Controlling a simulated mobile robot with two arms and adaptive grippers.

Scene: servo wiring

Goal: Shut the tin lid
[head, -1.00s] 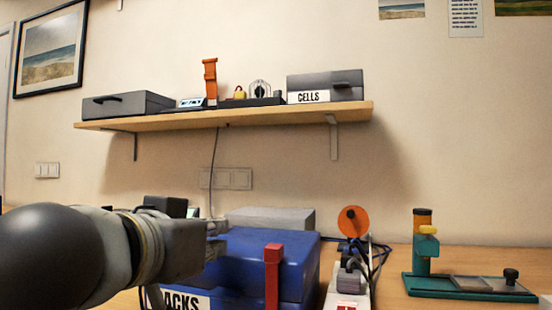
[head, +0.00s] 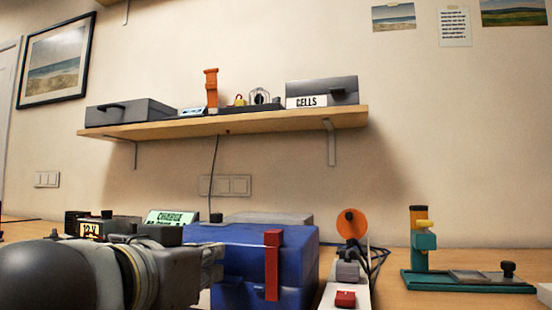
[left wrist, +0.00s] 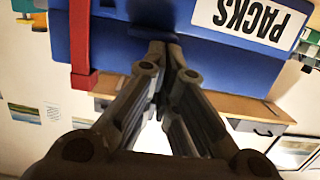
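The blue tin (head: 245,262) labelled PACKS stands on the table, with a red strap-like latch (head: 273,265) down its front. Its lid looks down or nearly down in the head view; I cannot tell whether it is fully closed. My left gripper (head: 218,263) is low at the front left of the tin and hides the label there. In the left wrist view the blue tin (left wrist: 215,58) appears upside down with its label (left wrist: 252,20). The left fingers (left wrist: 164,48) are together at a dark blue edge, with no clear object between them. My right gripper is out of view.
A white power strip (head: 345,285) with a red switch and cables lies right of the tin. A teal stand (head: 460,280) is further right. A 12 V box (head: 95,228) and a CHARGE sign (head: 170,217) stand behind my left arm. A shelf (head: 230,127) hangs above.

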